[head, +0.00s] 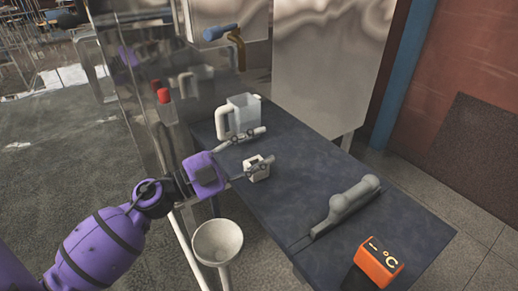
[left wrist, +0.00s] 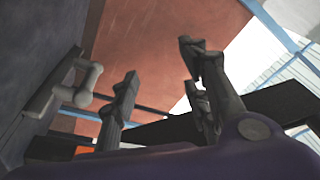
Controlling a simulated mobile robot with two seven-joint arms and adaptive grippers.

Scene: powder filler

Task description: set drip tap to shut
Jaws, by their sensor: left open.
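The drip tap, with a blue handle (head: 220,32) and a brown spout (head: 238,50), is at the top of the head view in front of the metal panels. The handle points to the left. My left gripper (head: 265,147) is open above the near-left part of the dark table, well below and nearer than the tap. Its two fingers (left wrist: 160,80) also show spread and empty in the left wrist view. The tap cannot be made out there. My right gripper is out of view.
A grey rounded tool (head: 345,206) and an orange °C box (head: 379,263) are on the dark table (head: 300,165). A pale funnel (head: 218,243) stands at the near left edge.

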